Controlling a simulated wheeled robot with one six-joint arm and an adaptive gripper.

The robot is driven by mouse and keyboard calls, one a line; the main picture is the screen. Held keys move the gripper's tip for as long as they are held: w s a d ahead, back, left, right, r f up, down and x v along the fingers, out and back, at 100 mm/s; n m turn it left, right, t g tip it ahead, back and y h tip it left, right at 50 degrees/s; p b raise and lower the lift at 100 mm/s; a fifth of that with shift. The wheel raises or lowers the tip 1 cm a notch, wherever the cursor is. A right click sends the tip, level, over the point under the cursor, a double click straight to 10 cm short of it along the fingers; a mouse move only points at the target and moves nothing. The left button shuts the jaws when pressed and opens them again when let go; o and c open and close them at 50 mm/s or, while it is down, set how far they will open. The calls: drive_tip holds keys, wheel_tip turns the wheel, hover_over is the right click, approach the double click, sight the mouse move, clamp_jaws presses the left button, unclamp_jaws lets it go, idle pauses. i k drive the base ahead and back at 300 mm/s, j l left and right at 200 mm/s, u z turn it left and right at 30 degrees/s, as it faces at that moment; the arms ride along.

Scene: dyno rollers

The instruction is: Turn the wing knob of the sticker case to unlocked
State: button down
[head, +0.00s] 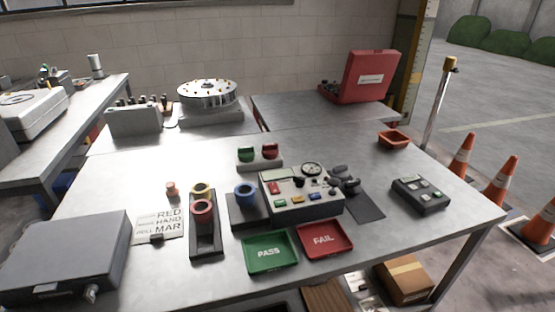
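A closed dark grey case (62,250) lies at the front left of the table; it looks like the sticker case. A small light metal knob (89,294) sticks out of its front face near the right corner. A small pale label (47,288) is on the same face, too small to read. I cannot tell the knob's wing angle or whether it reads locked or unlocked. My gripper is not in view.
A sign card (160,224) and a holder with red and yellow rings (205,238) stand right of the case. Green PASS (269,254) and red FAIL (324,240) trays lie farther right. A button panel (300,195) stands behind them. Orange cones (497,180) stand on the floor.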

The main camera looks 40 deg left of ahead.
sight(90, 290)
drive_tip(key=u, duration=0.45)
drive_tip(key=j+u, duration=0.1)
drive_tip(key=u, duration=0.8)
drive_tip(key=j+u, duration=0.1)
drive_tip(key=u, duration=1.25)
drive_tip(key=k+l, duration=0.1)
drive_tip(key=k+j, duration=0.15)
drive_tip(key=k, duration=0.35)
